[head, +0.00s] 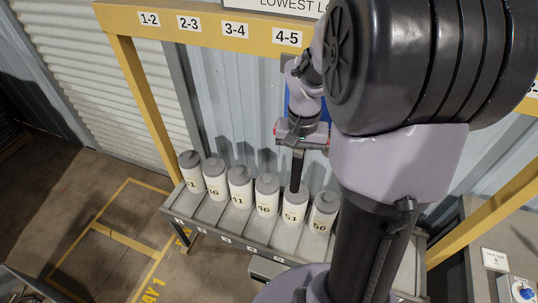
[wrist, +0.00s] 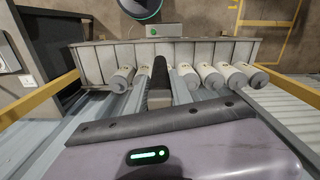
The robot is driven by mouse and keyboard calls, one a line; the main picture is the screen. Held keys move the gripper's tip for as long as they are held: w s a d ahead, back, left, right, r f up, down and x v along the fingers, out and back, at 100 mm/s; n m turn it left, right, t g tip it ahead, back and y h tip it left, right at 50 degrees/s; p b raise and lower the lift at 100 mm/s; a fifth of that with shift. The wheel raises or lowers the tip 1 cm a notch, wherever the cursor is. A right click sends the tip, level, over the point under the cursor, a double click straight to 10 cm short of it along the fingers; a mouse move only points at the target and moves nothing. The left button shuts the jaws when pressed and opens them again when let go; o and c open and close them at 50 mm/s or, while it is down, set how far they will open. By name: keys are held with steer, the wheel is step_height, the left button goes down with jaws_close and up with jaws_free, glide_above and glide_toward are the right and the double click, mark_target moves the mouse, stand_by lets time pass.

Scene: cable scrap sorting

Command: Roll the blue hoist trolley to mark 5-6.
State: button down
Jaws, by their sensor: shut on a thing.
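The 5-6 mark is hidden behind my arm.
The yellow beam (head: 202,28) carries marks 1-2 to 4-5 in view. Below, a grey bench (head: 208,217) holds several numbered white canisters (head: 240,188) with grey tops; they also show in the wrist view (wrist: 122,78). A yellow post (head: 145,110) stands left.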

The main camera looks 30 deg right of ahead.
steer(key=s+d, duration=0.2)
steer(key=s, duration=0.1)
steer(key=shift+s+d, duration=0.1)
steer(key=shift+d, duration=0.2)
steer(key=c, duration=1.2)
jaws_free()
steer(key=shift+o, duration=0.2)
steer(key=shift+r, duration=0.1)
step_height(320, 180, up, 17)
steer(key=p, duration=0.2)
steer(key=shift+r+p, duration=0.15)
steer(key=shift+p, duration=0.2)
